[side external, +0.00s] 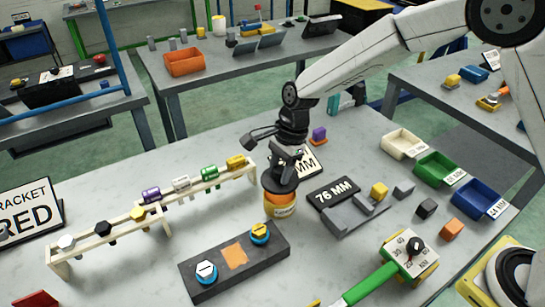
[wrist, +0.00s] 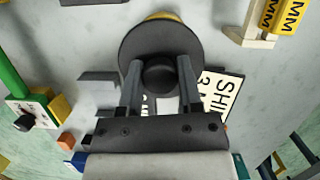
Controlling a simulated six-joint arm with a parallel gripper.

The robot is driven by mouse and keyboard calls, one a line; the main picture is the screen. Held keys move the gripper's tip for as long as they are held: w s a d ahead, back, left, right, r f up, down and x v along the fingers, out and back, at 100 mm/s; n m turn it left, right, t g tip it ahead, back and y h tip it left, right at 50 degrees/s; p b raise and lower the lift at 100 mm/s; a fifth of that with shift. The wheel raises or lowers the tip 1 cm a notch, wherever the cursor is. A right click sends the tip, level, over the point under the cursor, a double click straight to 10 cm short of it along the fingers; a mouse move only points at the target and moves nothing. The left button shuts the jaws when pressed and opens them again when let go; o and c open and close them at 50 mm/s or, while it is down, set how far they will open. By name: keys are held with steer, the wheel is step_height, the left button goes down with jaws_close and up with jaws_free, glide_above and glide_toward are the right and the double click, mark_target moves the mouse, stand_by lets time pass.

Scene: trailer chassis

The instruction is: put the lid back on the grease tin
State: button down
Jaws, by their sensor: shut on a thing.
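The grease tin (side external: 281,208) is a yellow-orange can with a pale label, standing upright on the grey table in the side view. The lid (side external: 279,184) is a dark round disc with a knob in its middle. My gripper (side external: 285,160) points down and is shut on the lid's knob, with the lid over the tin's top. In the wrist view, the lid (wrist: 160,35) fills the space beyond the fingers and hides most of the tin; only a yellow edge of the tin (wrist: 163,16) shows past it. I cannot tell whether lid and tin touch.
A "76 MM" sign (side external: 333,191) and grey stepped block (side external: 355,213) are close right. Bins (side external: 437,168) stand farther right.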

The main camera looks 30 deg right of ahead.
steer(key=shift+f, duration=1.8)
steer(key=shift+f, duration=0.2)
stand_by(1.0)
jaws_free()
stand_by(0.4)
steer(key=shift+r, duration=0.15)
steer(key=shift+r, duration=3.35)
steer(key=shift+c, duration=0.2)
